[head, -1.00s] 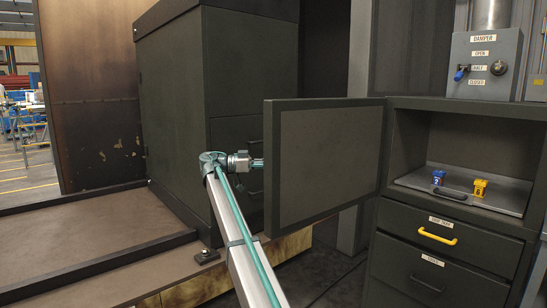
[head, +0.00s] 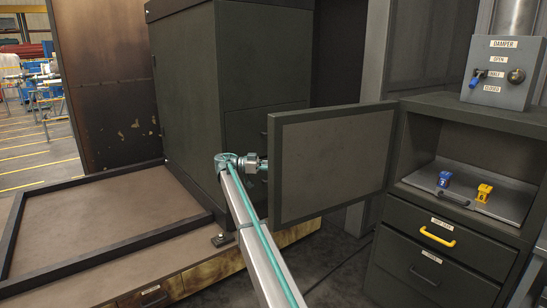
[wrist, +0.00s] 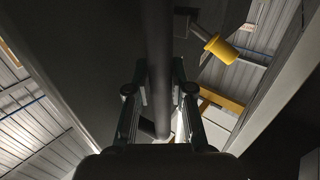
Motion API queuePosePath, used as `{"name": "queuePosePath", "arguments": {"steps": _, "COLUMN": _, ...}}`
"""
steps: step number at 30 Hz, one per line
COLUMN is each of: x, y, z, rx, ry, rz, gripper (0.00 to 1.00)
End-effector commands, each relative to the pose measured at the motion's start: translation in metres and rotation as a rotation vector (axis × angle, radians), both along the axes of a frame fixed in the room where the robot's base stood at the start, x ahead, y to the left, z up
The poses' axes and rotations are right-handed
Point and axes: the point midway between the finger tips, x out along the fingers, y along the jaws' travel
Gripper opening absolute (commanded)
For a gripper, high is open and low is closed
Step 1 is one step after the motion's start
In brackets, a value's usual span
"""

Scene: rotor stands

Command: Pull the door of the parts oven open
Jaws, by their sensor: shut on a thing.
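The oven door (head: 335,160) is a dark grey panel. In the head view it stands swung wide open to the left of the cabinet, joined at its right edge. The cabinet's open bay shows a tray (head: 470,190) inside. My gripper (wrist: 162,88) is shut on a dark round bar, the door handle (wrist: 159,35), in the wrist view, with one finger on each side. In the head view the door hides the fingers and handle; only my wrist shows at the door's left edge.
A blue part (head: 444,179) and a yellow part (head: 484,192) stand on the tray. Below is a drawer with a yellow handle (head: 437,236). A damper box (head: 500,72) sits on top. A tall dark cabinet (head: 190,100) stands close behind my wrist; a low framed platform (head: 100,220) lies left.

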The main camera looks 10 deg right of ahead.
Motion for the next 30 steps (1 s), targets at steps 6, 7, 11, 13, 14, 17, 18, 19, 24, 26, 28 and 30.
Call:
{"name": "queuePosePath", "arguments": {"steps": 6, "x": 0.0041, "y": -0.0114, "z": 0.0051, "rx": -0.010, "ry": -0.002, "rz": -0.016, "gripper": 0.00}}
{"name": "queuePosePath", "arguments": {"steps": 7, "x": 0.0042, "y": -0.0117, "z": 0.0045, "rx": -0.010, "ry": -0.002, "rz": -0.018, "gripper": 0.00}}
{"name": "queuePosePath", "arguments": {"steps": 11, "x": 0.0044, "y": -0.0126, "z": 0.0026, "rx": -0.010, "ry": -0.002, "rz": -0.021, "gripper": 0.00}}
{"name": "queuePosePath", "arguments": {"steps": 13, "x": 0.0044, "y": -0.0128, "z": 0.0018, "rx": -0.010, "ry": -0.002, "rz": -0.022, "gripper": 0.00}}
{"name": "queuePosePath", "arguments": {"steps": 14, "x": 0.0044, "y": -0.0129, "z": 0.0016, "rx": -0.010, "ry": -0.002, "rz": -0.022, "gripper": 0.00}}
{"name": "queuePosePath", "arguments": {"steps": 17, "x": 0.0043, "y": -0.0127, "z": 0.0010, "rx": -0.009, "ry": -0.002, "rz": -0.022, "gripper": 0.00}}
{"name": "queuePosePath", "arguments": {"steps": 18, "x": 0.0042, "y": -0.0126, "z": 0.0009, "rx": -0.008, "ry": -0.001, "rz": -0.022, "gripper": 0.00}}
{"name": "queuePosePath", "arguments": {"steps": 19, "x": 0.0042, "y": -0.0126, "z": 0.0008, "rx": -0.008, "ry": -0.001, "rz": -0.022, "gripper": 0.00}}
{"name": "queuePosePath", "arguments": {"steps": 24, "x": 0.0040, "y": -0.0125, "z": 0.0003, "rx": -0.007, "ry": -0.002, "rz": -0.022, "gripper": 0.31}}
{"name": "queuePosePath", "arguments": {"steps": 26, "x": 0.0039, "y": -0.0116, "z": 0.0000, "rx": -0.006, "ry": -0.001, "rz": -0.022, "gripper": 0.41}}
{"name": "queuePosePath", "arguments": {"steps": 28, "x": 0.0037, "y": -0.0104, "z": -0.0003, "rx": -0.006, "ry": -0.001, "rz": -0.021, "gripper": 0.47}}
{"name": "queuePosePath", "arguments": {"steps": 30, "x": 0.0036, "y": -0.0093, "z": -0.0006, "rx": -0.005, "ry": -0.001, "rz": -0.021, "gripper": 0.47}}
